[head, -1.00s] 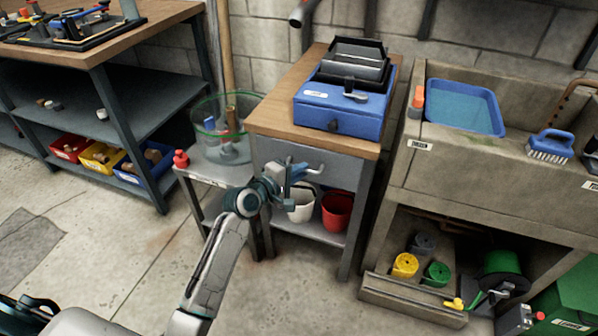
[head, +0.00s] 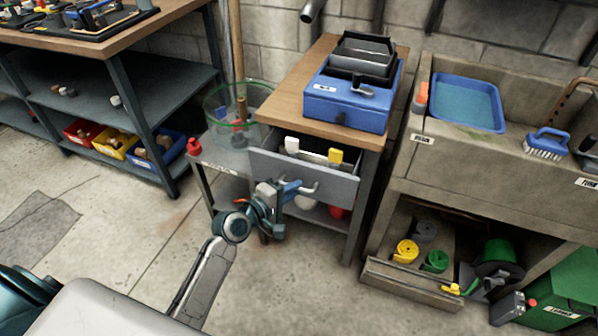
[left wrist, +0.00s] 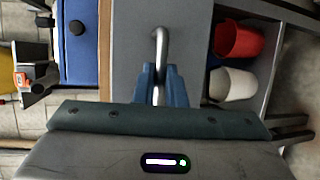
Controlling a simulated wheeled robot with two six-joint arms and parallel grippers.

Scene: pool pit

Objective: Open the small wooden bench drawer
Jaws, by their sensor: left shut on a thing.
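The small bench (head: 290,105) has a wooden top and a grey drawer (head: 315,183) under it. The drawer stands partly out, and its inside shows from above. A white item (head: 292,145) and a yellow-and-white item (head: 335,157) are in it. My left gripper (head: 292,188) is in front of the drawer, shut on its metal bar handle (head: 312,188). In the left wrist view, the blue fingers (left wrist: 165,88) close around the handle (left wrist: 160,42) against the grey drawer front (left wrist: 190,45). My right gripper is not in view.
A blue box with a black tray (head: 345,103) sits on the bench top. Red and white buckets (left wrist: 236,40) stand on the shelf below. A stone sink (head: 408,150) is close on the right, and a low stand (head: 225,157) is on the left. The floor in front is clear.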

